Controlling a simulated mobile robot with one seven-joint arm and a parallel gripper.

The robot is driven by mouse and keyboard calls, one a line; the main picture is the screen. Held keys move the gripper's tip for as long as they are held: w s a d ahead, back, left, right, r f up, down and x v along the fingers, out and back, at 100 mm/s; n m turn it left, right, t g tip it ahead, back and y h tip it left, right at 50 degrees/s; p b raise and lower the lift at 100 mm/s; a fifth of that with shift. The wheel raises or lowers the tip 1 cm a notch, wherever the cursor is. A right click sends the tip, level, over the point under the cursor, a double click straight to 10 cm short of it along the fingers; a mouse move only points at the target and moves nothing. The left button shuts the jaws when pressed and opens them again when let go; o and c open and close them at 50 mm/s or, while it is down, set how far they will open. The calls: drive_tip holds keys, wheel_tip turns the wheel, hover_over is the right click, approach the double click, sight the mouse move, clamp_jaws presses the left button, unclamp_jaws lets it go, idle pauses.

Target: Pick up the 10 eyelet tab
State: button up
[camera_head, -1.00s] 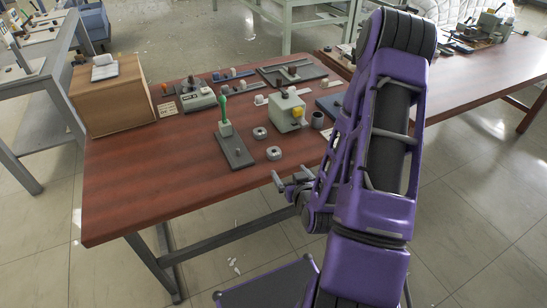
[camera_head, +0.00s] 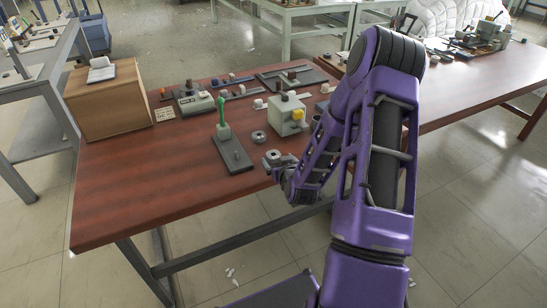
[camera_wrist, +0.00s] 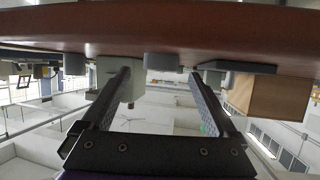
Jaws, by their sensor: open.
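I cannot tell for sure which thing is the 10 eyelet tab. A small tan card with dark dots (camera_head: 165,113) lies flat on the red-brown table beside the wooden box; its marks are too small to read. My gripper (camera_head: 274,166) is at the table's front edge, far to the right of and nearer than that card. In the wrist view, which is upside down, my gripper (camera_wrist: 160,92) has its two fingers wide apart with nothing between them. The card does not show there.
The wooden box (camera_head: 108,104) is at back left. The table's front left (camera_head: 140,190) is clear.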

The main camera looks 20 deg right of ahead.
sight(274, 156)
drive_tip(key=x, duration=0.3)
drive_tip(key=shift+w+f, duration=0.1)
drive_tip(key=shift+w, duration=0.15)
drive_tip(key=c, duration=1.4)
